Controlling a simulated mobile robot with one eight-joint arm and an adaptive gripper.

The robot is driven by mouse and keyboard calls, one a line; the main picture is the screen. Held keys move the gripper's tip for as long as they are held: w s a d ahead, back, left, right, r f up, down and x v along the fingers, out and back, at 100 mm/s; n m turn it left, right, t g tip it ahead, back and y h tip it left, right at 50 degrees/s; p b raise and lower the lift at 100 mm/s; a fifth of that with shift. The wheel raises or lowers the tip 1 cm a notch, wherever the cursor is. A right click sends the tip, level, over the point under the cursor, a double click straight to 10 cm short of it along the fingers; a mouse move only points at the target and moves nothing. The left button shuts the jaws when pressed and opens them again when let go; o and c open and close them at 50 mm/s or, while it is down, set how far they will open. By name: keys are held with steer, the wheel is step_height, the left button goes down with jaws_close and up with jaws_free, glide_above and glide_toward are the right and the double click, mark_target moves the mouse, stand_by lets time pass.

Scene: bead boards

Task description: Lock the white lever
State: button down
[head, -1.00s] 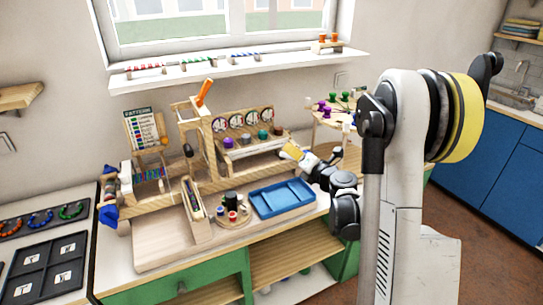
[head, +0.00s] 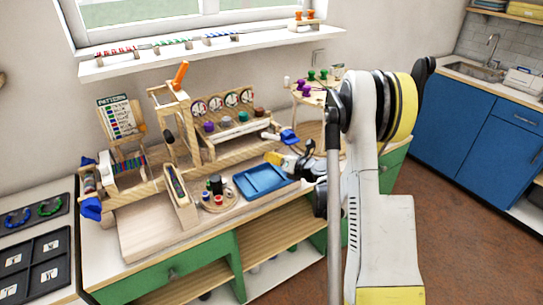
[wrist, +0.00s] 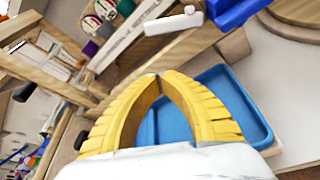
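The white lever (head: 270,136) is a short white bar at the right end of the wooden bench frame, beside a blue knob (head: 289,137). In the wrist view the white lever (wrist: 173,22) lies beyond my fingertips, against a wooden rail, with the blue knob (wrist: 232,12) to its right. My gripper (head: 270,156) has yellow fingers and is in front of and a little below the lever, apart from it. In the wrist view its fingertips (wrist: 159,75) meet with nothing visible between them.
A blue tray (head: 241,182) lies on the bench below my gripper. A round wooden stand of small pots (head: 217,206) is left of it. A rack with dials and coloured knobs (head: 214,140) stands behind. A small table with purple and green pegs (head: 297,97) is at the right.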

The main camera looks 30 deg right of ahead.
mark_target(254, 152)
steer(key=b+x, duration=0.2)
steer(key=x, duration=0.5)
steer(key=shift+w+a+f, duration=0.1)
steer(key=shift+w+f, duration=0.05)
steer(key=shift+w, duration=0.1)
steer(key=r, duration=0.1)
steer(key=d+r, duration=0.2)
steer(key=shift+s+r+b, duration=0.2)
steer(key=shift+b, duration=0.15)
steer(key=shift+r, duration=0.1)
steer(key=shift+d+r, duration=0.1)
steer(key=shift+r, duration=0.05)
steer(key=shift+w+r, duration=0.1)
steer(key=shift+w, duration=0.1)
